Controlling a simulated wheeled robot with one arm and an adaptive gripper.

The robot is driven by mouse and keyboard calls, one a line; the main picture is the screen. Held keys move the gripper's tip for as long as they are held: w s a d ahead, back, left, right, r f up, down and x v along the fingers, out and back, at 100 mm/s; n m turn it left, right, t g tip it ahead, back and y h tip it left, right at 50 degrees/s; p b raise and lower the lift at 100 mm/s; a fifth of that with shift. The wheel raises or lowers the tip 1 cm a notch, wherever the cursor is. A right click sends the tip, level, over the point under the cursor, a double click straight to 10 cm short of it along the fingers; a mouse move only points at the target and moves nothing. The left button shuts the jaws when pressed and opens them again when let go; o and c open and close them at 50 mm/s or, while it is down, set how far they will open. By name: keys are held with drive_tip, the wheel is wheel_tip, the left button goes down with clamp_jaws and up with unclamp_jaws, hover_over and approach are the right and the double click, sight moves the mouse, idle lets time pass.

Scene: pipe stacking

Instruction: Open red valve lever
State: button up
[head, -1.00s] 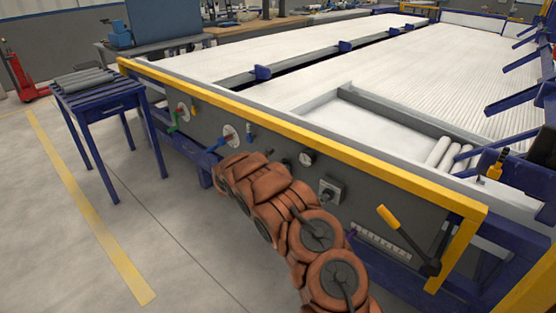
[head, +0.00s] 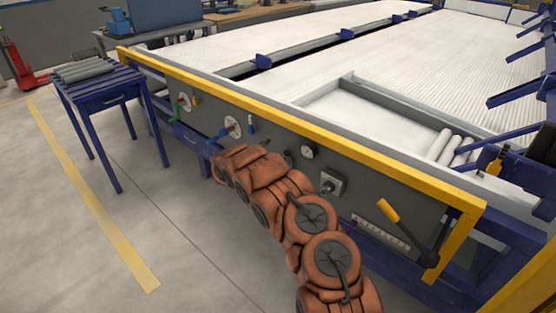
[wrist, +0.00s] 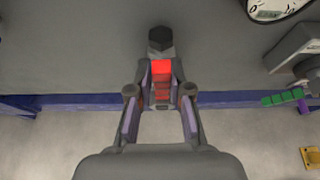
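The red valve lever (wrist: 162,72) is in the middle of the wrist view, pointing toward the camera from a dark mount on the grey panel. My gripper (wrist: 159,92) is open, with one finger on each side of the lever. A small gap seems to show on both sides; I cannot tell whether either finger touches it. In the head view my orange-covered arm reaches to the panel and hides the red lever and the gripper.
The grey panel carries a dial gauge (head: 307,150), a blue lever (head: 222,132) and a green lever (head: 175,119). A green-and-purple lever (wrist: 280,99) is at the right of the wrist view. A blue pipe stand (head: 102,88) is at left; floor before the panel is clear.

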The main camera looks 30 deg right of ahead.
drive_tip(key=o, duration=0.3)
drive_tip(key=shift+d, duration=0.1)
drive_tip(key=shift+o, duration=0.2)
drive_tip(key=shift+r, duration=0.1)
drive_tip(key=v, duration=1.2)
